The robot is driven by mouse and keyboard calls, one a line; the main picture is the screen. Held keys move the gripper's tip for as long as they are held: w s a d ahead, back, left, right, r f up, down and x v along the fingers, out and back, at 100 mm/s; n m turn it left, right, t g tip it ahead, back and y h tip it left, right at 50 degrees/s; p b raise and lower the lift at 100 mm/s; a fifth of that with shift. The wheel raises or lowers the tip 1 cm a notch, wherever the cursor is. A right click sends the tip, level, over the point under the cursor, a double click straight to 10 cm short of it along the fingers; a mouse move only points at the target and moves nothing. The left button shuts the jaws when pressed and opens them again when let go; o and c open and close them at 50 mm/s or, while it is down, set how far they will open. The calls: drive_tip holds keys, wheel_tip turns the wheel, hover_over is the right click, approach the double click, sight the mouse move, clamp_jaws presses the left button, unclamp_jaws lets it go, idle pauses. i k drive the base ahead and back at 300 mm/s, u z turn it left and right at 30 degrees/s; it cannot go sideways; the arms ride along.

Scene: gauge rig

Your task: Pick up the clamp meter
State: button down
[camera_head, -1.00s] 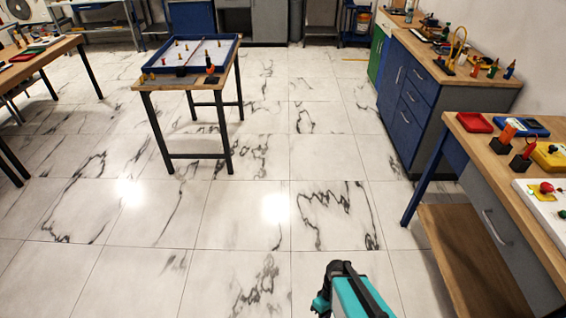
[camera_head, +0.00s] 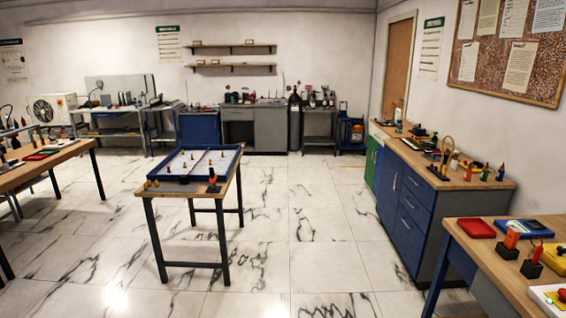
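I cannot make out the clamp meter for certain; things are small at this distance. On the right bench (camera_head: 490,262), an orange item (camera_head: 511,238) and a red item (camera_head: 536,253) stand upright in black holders. On the middle table (camera_head: 196,190), a small orange-and-black item (camera_head: 213,182) stands at the front right corner, outside the blue-rimmed board. Any of these may or may not be a clamp meter. My gripper is not in view.
The right bench also holds a red tray (camera_head: 476,228) and a blue tray (camera_head: 532,227). A blue cabinet (camera_head: 404,210) stands behind it. Another table (camera_head: 60,155) is at the left. Marble floor (camera_head: 310,235) lies clear between the middle table and the cabinet.

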sight(513, 235)
drive_tip(key=u, duration=1.55)
drive_tip(key=k, duration=0.1)
drive_tip(key=z, duration=3.2)
drive_tip(key=k, duration=0.95)
drive_tip(key=u, duration=0.15)
drive_tip(key=i, duration=0.65)
